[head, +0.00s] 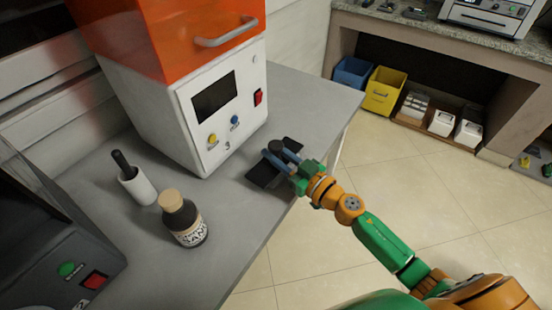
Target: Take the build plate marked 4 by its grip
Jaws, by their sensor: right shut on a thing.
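A dark flat build plate (261,177) lies on or just above the grey table, in front of the white and orange machine. A dark round grip (276,146) stands up from it. My right gripper (279,157) reaches in from the lower right, and its blue fingers are shut on the grip, one on each side. The fingers hide part of the plate and grip. I cannot read a number on the plate, and cannot tell whether it touches the table. My left gripper is not in view.
The machine (190,115) stands behind the plate. A brown bottle (185,225) and a white holder (140,188) with a dark-handled tool stand left on the table (245,235). A dark device (60,250) is at lower left. The table's right edge is close to the plate.

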